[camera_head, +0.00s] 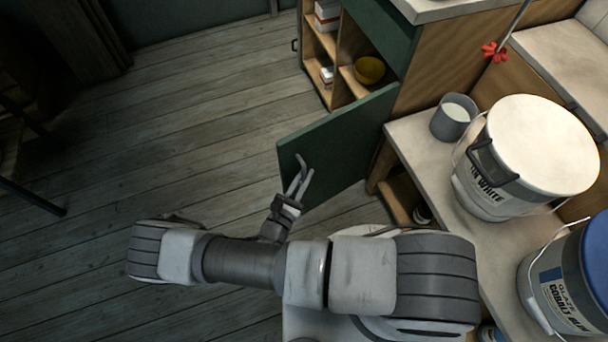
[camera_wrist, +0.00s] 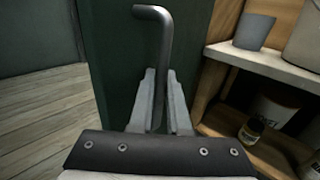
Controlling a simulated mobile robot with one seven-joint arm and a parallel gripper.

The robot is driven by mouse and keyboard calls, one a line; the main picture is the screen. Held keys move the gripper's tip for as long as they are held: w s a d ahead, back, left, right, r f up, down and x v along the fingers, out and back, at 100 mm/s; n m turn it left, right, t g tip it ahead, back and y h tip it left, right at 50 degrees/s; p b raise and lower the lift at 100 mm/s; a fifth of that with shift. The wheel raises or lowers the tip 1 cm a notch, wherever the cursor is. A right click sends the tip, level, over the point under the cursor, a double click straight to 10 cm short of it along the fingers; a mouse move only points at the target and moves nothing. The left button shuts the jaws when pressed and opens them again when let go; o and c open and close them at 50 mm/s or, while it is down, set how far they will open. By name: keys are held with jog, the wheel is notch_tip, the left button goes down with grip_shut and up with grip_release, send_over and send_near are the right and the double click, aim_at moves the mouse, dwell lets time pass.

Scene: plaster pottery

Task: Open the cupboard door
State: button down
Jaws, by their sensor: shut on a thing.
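The cupboard door (camera_head: 340,143) is dark green and stands swung out from the cupboard (camera_head: 405,68), so part of the inside shows. Its dark metal handle (camera_wrist: 154,40) is a bent bar on the door's face. My gripper (camera_head: 301,182) is at the handle. In the wrist view my gripper's two fingers (camera_wrist: 163,100) are on either side of the lower part of the bar, shut on it. The upper bend of the handle sticks out above the fingers. The door fills the middle of the wrist view.
Inside the cupboard are a yellow bowl (camera_head: 369,70) and white boxes (camera_head: 327,14) on shelves. At the right a bench (camera_head: 420,150) bears a grey cup (camera_head: 453,117), a white bucket (camera_head: 525,160) and a blue-lidded bucket (camera_head: 570,280).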

jog(key=c, duration=1.2)
grip_release()
jog(key=shift+a, duration=0.1)
jog(key=shift+o, duration=0.2)
jog(key=p+v, duration=0.1)
jog(key=v, duration=1.6)
jog(key=shift+s, duration=0.2)
jog(key=shift+a, duration=0.1)
